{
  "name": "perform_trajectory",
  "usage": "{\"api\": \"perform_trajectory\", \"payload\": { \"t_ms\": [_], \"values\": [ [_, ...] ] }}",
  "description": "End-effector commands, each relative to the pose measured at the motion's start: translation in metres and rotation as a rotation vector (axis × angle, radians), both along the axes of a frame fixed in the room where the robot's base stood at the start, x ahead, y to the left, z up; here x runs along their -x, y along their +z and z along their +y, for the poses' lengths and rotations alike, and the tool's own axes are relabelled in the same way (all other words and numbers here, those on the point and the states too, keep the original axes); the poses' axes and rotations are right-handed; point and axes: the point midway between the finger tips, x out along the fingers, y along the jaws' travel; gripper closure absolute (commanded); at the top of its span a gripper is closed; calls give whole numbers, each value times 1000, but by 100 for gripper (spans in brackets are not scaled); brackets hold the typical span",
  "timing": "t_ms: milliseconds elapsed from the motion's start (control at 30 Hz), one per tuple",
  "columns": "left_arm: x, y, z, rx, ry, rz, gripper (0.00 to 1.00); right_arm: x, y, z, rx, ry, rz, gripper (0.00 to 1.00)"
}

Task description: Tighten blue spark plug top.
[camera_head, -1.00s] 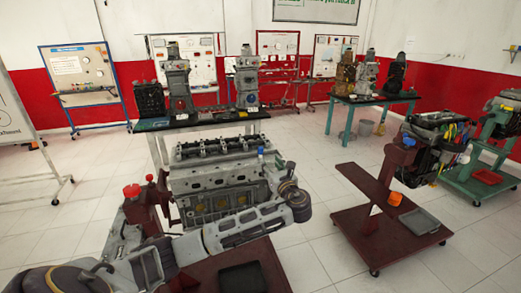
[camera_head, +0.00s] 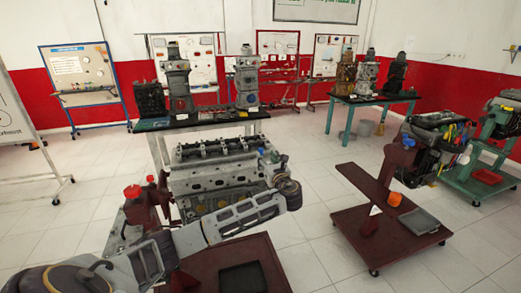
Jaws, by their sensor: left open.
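The engine block (camera_head: 205,178) stands on a dark red stand in the middle of the view. The blue spark plug top (camera_head: 261,151) is a tiny blue spot at the right end of the engine's top. My left gripper (camera_head: 270,158) reaches up to that end of the engine from my left arm, which crosses the front of the block. Its fingers are open, small and close to the blue top; whether they touch it I cannot tell. The gripper and wrist hide the engine's right end. My right gripper does not show.
The stand's dark red base (camera_head: 225,262) lies in front with a black tray (camera_head: 243,279). A second red stand (camera_head: 390,235) with an engine is at right, an orange part (camera_head: 394,199) on it. A table (camera_head: 200,122) with engines stands behind. Open tiled floor lies between the stands.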

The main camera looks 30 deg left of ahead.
Motion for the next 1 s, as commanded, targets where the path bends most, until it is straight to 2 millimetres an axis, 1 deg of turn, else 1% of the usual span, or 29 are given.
{"api": "perform_trajectory", "payload": {
  "t_ms": [33, 200, 600, 800, 1000],
  "values": [
    [-4, 2, 6, -1, 2, 0, 57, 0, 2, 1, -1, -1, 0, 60],
    [-18, 1, 22, -2, 3, 1, 57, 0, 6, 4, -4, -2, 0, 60],
    [-45, 1, 54, -1, 2, 0, 57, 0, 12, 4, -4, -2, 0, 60],
    [-53, 0, 63, -1, 1, 2, 57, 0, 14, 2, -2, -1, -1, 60],
    [-55, 0, 65, -1, 0, 1, 57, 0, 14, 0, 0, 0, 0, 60]
  ]
}}
